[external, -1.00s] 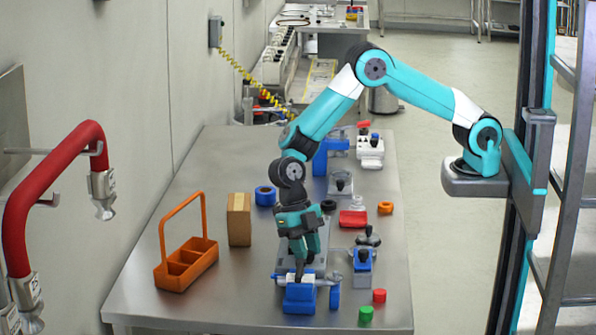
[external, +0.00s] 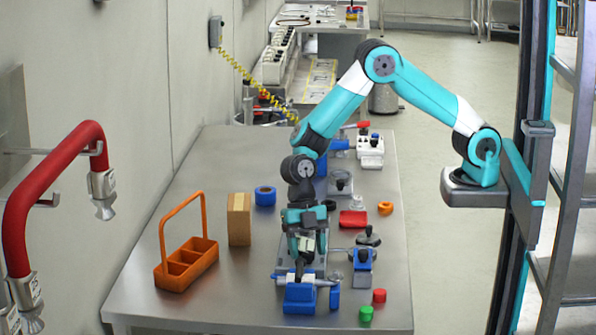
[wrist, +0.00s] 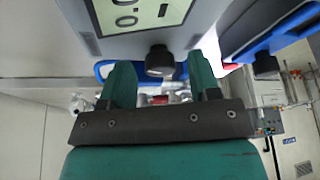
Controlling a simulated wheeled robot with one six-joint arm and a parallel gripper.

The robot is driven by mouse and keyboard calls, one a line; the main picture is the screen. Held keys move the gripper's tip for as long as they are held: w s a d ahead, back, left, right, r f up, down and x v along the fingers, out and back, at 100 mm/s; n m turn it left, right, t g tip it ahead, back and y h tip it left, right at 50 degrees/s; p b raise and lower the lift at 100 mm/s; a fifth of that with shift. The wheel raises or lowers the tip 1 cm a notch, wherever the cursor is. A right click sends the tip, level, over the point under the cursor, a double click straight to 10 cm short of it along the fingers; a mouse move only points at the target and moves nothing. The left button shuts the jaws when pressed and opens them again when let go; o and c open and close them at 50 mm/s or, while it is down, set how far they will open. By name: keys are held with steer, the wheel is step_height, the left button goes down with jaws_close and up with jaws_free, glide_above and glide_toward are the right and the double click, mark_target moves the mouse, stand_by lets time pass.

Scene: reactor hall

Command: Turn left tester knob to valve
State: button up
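The tester is a grey box with a lit display (wrist: 125,15) in the wrist view. A black knob (wrist: 159,60) sticks out at its edge. My gripper (wrist: 160,80) has its two green fingers apart, one on each side of this knob, with a visible gap on both sides. In the external view my gripper (external: 302,262) points down over the front of the table and hides most of what I take to be the tester. The knob's pointer and markings cannot be made out.
A blue unit with a black knob (wrist: 265,63) is beside the tester; a blue unit (external: 362,257) also stands right of my gripper. A blue block (external: 299,299) is in front. An orange caddy (external: 188,265) and wooden block (external: 239,220) stand left. Red (external: 379,296) and green (external: 366,314) pieces lie front right.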

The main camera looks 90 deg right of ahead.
steer(key=b+v, duration=0.2)
steer(key=v, duration=1.5)
steer(key=shift+d, duration=0.2)
steer(key=shift+r, duration=0.15)
steer(key=n+t+h+p, duration=0.2)
steer(key=n+h, duration=0.2)
steer(key=n, duration=0.2)
glide_above(309, 253)
step_height(309, 253, down, 16)
steer(key=shift+f+p, duration=0.2)
steer(key=shift+p, duration=1.05)
steer(key=c, duration=0.9)
